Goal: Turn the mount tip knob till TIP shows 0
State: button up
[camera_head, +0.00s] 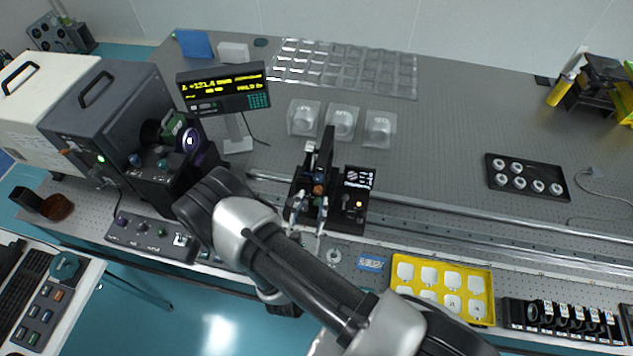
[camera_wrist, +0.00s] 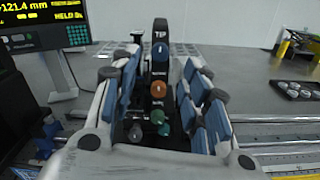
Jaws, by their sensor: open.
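The mount (camera_head: 327,150) is a dark upright unit on the rail. In the wrist view its black top plate (camera_wrist: 161,32) reads TIP. Below the lettering is a round blue knob (camera_wrist: 161,50) with a pale mark. An orange knob (camera_wrist: 158,89) and teal knobs (camera_wrist: 157,117) sit lower. My gripper (camera_wrist: 162,72) is open, its blue-padded fingers on either side of the knob column, apart from the blue knob. It also shows in the head view (camera_head: 309,207), in front of the mount. A small readout box (camera_head: 358,178) beside the mount has text too small to read.
A larger display (camera_head: 222,88) at the left shows yellow digits, about 121.4 mm. Dark instrument boxes (camera_head: 110,110) stand left of my arm. Clear cube holders (camera_head: 341,121) are behind the mount. A yellow tray (camera_head: 442,286) lies front right.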

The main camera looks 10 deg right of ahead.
aim_at(318, 180)
jog(key=x, duration=0.7)
jog(key=shift+p, duration=0.4)
jog(key=shift+c, duration=0.3)
grip_shut()
